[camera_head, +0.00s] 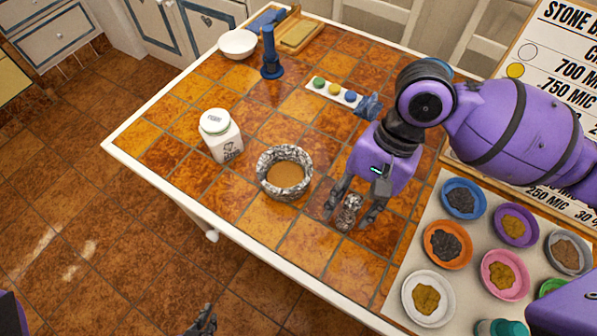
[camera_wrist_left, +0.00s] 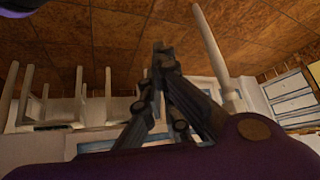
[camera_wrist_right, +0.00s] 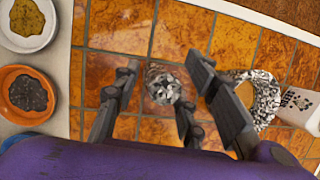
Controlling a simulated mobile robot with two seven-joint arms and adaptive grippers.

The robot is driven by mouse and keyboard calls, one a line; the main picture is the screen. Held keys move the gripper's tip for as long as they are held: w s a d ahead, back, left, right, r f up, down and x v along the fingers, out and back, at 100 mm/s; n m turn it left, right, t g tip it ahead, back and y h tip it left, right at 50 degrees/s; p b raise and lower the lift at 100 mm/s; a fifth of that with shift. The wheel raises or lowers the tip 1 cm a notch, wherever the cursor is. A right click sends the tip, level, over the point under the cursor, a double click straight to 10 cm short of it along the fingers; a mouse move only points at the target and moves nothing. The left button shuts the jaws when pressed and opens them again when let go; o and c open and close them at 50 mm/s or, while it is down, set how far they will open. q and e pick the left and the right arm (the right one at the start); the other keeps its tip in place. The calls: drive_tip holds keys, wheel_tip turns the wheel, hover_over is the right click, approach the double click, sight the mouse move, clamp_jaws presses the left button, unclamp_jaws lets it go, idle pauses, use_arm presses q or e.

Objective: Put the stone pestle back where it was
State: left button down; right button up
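In the right wrist view the pestle (camera_wrist_right: 163,85) lies between the fingers (camera_wrist_right: 165,82), with gaps showing on both sides. The mortar (camera_wrist_right: 262,100) shows beside the right finger there. My left gripper (camera_head: 207,320) is off the table's front edge, empty; its fingers meet in the left wrist view (camera_wrist_left: 158,62).
A white lidded jar (camera_head: 221,137) stands left of the mortar. A blue grinder-like object (camera_head: 270,55), a white bowl (camera_head: 238,43) and a colour-button strip (camera_head: 333,92) are farther back. Several powder bowls (camera_head: 446,242) sit on a pale mat (camera_head: 396,305) at right.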

drive_tip(key=p+v, duration=0.2)
drive_tip(key=v, duration=0.9)
drive_tip(key=shift+r, duration=0.3)
drive_tip(key=shift+w, duration=0.15)
